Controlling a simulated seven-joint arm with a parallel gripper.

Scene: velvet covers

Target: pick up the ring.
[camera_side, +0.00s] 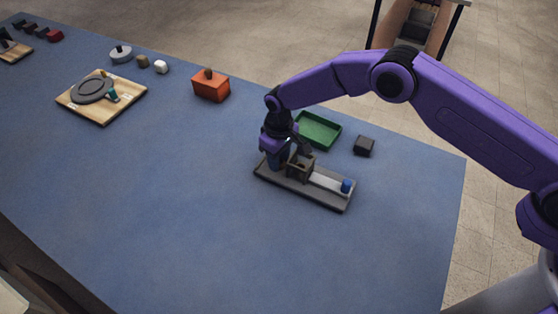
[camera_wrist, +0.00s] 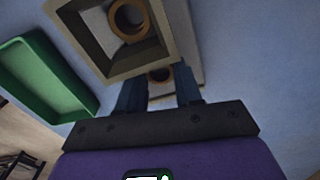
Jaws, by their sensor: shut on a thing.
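A brown ring (camera_wrist: 160,74) shows between the two dark blue fingers of my gripper (camera_wrist: 160,92) in the wrist view. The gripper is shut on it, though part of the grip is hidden. A second brown ring (camera_wrist: 128,18) shows inside a grey square-walled box (camera_wrist: 84,36). In the side view my gripper (camera_side: 277,162) points down at the left end of a grey board (camera_side: 318,193), beside the box (camera_side: 301,168). The ring in the grip cannot be made out there.
A blue peg (camera_side: 347,186) stands at the board's right end. A green tray (camera_side: 318,131) and a dark block (camera_side: 364,146) lie behind it. An orange box (camera_side: 211,86) and a wooden board (camera_side: 103,113) are further left. The blue table's front is clear.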

